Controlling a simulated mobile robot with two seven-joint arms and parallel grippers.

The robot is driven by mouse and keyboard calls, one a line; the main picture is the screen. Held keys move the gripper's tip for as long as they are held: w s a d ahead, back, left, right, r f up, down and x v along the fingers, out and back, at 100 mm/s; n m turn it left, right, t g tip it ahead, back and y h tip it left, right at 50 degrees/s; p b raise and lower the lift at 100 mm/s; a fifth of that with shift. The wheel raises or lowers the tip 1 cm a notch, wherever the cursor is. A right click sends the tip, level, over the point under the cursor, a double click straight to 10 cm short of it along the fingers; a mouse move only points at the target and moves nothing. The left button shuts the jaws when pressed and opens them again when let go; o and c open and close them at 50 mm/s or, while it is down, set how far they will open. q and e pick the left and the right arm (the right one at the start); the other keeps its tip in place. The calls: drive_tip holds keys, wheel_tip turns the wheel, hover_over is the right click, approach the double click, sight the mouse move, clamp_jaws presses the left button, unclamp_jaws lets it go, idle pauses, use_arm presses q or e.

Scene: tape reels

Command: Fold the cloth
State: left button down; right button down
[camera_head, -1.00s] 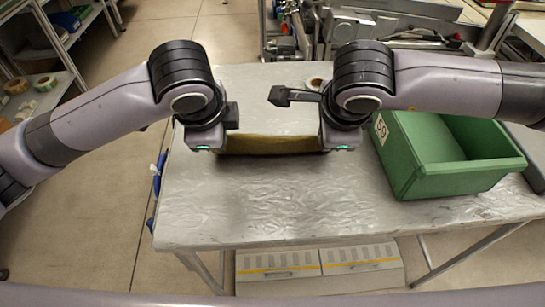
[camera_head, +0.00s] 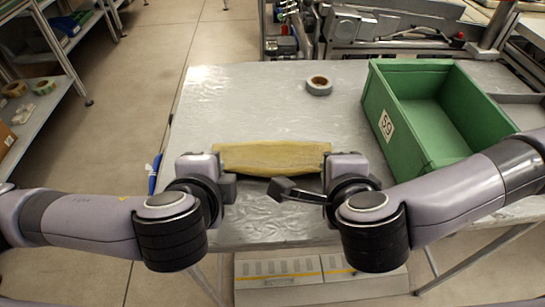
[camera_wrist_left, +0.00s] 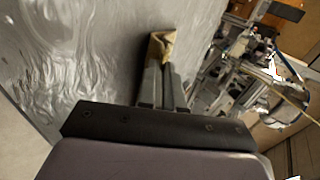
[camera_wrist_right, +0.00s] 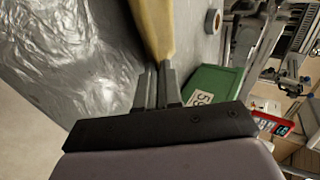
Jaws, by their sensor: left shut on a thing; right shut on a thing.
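The yellow cloth (camera_head: 272,158) is stretched as a narrow band between my two grippers, over the near half of the table in the head view. My left gripper (camera_head: 222,165) is shut on its left end; in the left wrist view a small piece of cloth (camera_wrist_left: 162,46) shows at the fingertips (camera_wrist_left: 164,62). My right gripper (camera_head: 325,162) is shut on its right end; in the right wrist view the cloth (camera_wrist_right: 156,25) runs away from the fingertips (camera_wrist_right: 158,62). I cannot tell whether its underside touches the table.
The metal table (camera_head: 235,100) is clear behind the cloth. A tape reel (camera_head: 319,86) lies at its back. A green crate (camera_head: 440,110) with a number label stands on the right. A blue object (camera_head: 154,174) is at the left edge. Shelves with reels (camera_head: 44,86) stand at far left.

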use_arm(q)
drive_tip(key=shift+s, duration=0.1)
use_arm(e)
drive_tip(key=shift+s, duration=0.1)
use_arm(q)
drive_tip(key=c, duration=1)
unclamp_jaws()
use_arm(e)
drive_tip(key=c, duration=1)
unclamp_jaws()
use_arm(q)
wheel_tip(320, 180, up, 9)
drive_tip(key=s, duration=0.2)
use_arm(e)
wheel_tip(320, 180, up, 9)
drive_tip(key=s, duration=0.2)
drive_tip(key=shift+f, duration=0.1)
